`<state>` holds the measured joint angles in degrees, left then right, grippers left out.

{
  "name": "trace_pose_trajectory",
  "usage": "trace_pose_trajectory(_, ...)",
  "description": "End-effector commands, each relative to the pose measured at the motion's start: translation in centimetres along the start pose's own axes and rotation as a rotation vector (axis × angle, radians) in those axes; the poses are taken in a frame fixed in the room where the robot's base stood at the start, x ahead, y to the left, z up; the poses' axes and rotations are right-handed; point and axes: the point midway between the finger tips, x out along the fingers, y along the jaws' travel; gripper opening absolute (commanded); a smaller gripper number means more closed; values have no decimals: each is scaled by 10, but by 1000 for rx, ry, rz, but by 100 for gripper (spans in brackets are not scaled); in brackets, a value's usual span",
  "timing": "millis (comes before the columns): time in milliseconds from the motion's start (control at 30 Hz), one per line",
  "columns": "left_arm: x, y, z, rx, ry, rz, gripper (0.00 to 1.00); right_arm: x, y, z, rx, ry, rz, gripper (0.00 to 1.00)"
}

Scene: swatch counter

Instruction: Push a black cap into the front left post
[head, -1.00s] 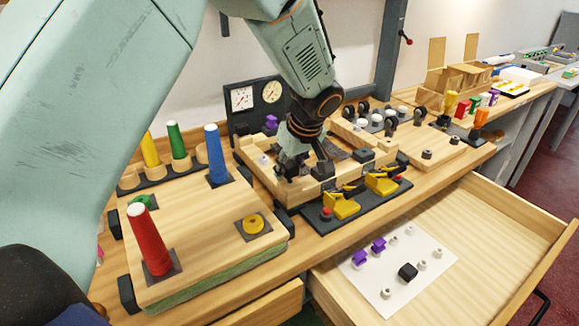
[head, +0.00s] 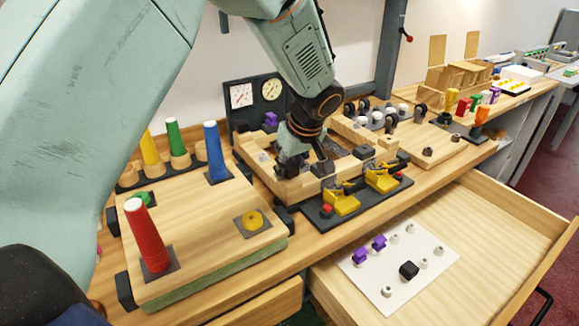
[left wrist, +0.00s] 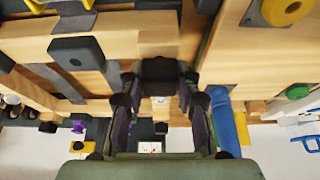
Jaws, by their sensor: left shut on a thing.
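My left gripper (head: 307,167) is over the front left part of the wooden frame (head: 262,178) on the counter. In the left wrist view the gripper (left wrist: 160,84) is shut on a black cap (left wrist: 158,68) between its fingertips. The cap is against or just over pale wood; I cannot tell if it is seated. The front left post is hidden by the gripper and cap. Another black cap (head: 408,270) lies on a white sheet (head: 372,285) in the open drawer. My right gripper is not in view.
Left of the frame, a wooden board (head: 190,240) carries a red cone (head: 146,237) and a blue cone (head: 215,152). Yellow toggle clamps (head: 341,203) stand in front of the frame. The open drawer (head: 480,235) has bare room at right.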

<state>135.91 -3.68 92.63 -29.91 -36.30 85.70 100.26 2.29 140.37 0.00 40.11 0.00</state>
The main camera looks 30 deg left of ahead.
Motion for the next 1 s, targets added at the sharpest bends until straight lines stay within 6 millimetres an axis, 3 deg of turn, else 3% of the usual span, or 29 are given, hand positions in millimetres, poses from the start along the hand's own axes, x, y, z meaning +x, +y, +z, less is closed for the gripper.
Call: trace_pose_trajectory(1000, 11, -3, 6, 1, -8, -10, 15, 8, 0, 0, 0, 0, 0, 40)
